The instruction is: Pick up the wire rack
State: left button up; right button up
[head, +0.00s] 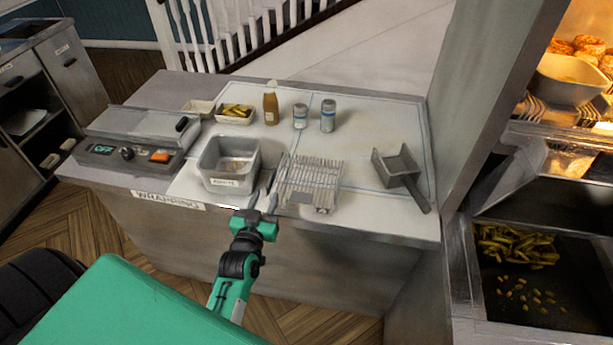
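The wire rack (312,180) stands on the right half of the white wrapping counter, near its front edge. It is a silver frame with several thin parallel wires.
A grey bin (229,182) stands close left of my gripper. A metal scoop (399,170) lies right of the rack. Behind are a brown bottle (270,108), two shakers (328,116) and a tray of fries (235,114). A wall (490,110) bounds the right.

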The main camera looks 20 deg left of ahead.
aim_at(268, 188)
pick_arm(q)
jog(key=x, duration=0.2)
jog(key=shift+w, duration=0.3)
jog(key=shift+w+a+r+p, duration=0.15)
jog(key=shift+w+a+p, duration=0.1)
jog(key=shift+w+p, duration=0.3)
jog(key=p+x, duration=0.1)
jog(key=x, duration=0.2)
jog(key=shift+a+p, duration=0.2)
jog(key=shift+p, duration=0.2)
jog(key=shift+w+a, duration=0.15)
jog(key=shift+w, duration=0.35)
grip_shut()
